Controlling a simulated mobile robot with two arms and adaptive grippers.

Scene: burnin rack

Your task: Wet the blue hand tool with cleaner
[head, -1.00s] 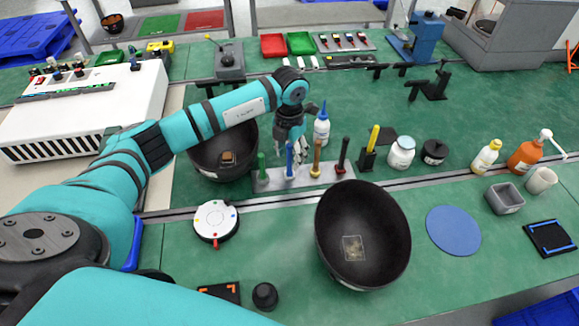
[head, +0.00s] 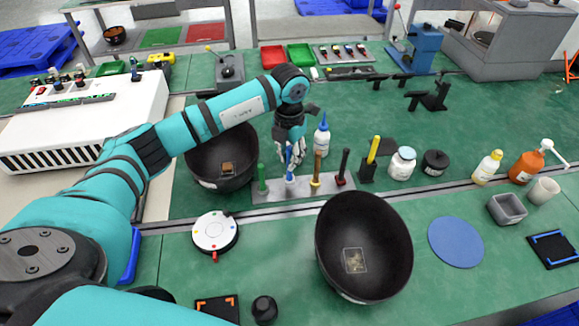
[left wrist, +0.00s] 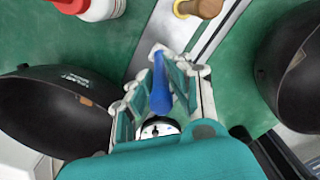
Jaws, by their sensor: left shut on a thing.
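The blue hand tool (head: 289,164) stands upright at the grey tool rack (head: 268,195), between a green tool and a brown tool. My left gripper (head: 290,155) is shut on its upper part. The left wrist view shows the blue tool (left wrist: 161,92) between the two fingers. I cannot tell whether its foot is still seated in the rack. A white squeeze bottle with a blue tip (head: 321,138) stands just behind and right of the gripper. A yellow-capped bottle (head: 487,167) and an orange pump bottle (head: 526,165) stand far right. Which one holds cleaner is not readable. My right gripper is out of view.
Black bowls stand behind-left of the rack (head: 221,178) and in front of it (head: 363,248). A black stand with a yellow-handled tool (head: 368,172) and a white jar (head: 402,164) stand right of the rack. Bench around the blue disc (head: 455,242) is fairly clear.

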